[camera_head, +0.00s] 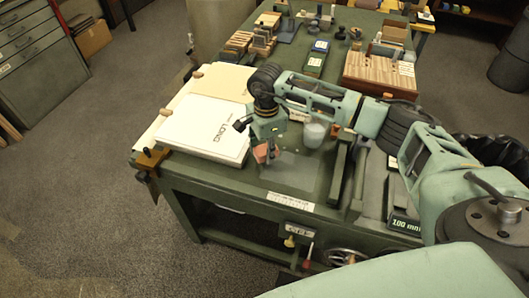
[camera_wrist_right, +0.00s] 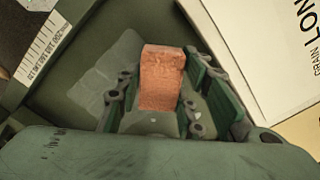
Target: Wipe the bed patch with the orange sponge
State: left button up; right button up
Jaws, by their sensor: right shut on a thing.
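The orange sponge (camera_head: 262,154) is between the fingers of my right gripper (camera_head: 267,148), over the front part of the green bench. In the right wrist view the sponge (camera_wrist_right: 162,72) stands out between the two green finger linkages of the gripper (camera_wrist_right: 158,95), which is shut on it. The bed patch (camera_head: 292,172) is a flat grey area on the bench top, just right of the sponge. It also shows in the right wrist view (camera_wrist_right: 103,75), left of and partly behind the sponge. I cannot tell whether the sponge touches it. My left gripper is not in view.
A white paper stack (camera_head: 205,125) lies left of the gripper. A translucent cup (camera_head: 314,134) stands behind the patch, and a dark green rail (camera_head: 340,170) runs along its right. A paper ruler label (camera_head: 290,201) is on the bench's front edge. A wooden box (camera_head: 380,72) stands farther back.

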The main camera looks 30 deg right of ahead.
notch_tip(320, 180, up, 2)
jog(key=shift+r+p, duration=0.1)
jog(key=shift+p, duration=0.25)
jog(key=shift+w+r+p, duration=0.1)
jog(key=shift+r+p, duration=0.3)
jog(key=shift+r, duration=0.25)
jog(key=shift+r+p, duration=0.3)
jog(key=shift+r, duration=0.4)
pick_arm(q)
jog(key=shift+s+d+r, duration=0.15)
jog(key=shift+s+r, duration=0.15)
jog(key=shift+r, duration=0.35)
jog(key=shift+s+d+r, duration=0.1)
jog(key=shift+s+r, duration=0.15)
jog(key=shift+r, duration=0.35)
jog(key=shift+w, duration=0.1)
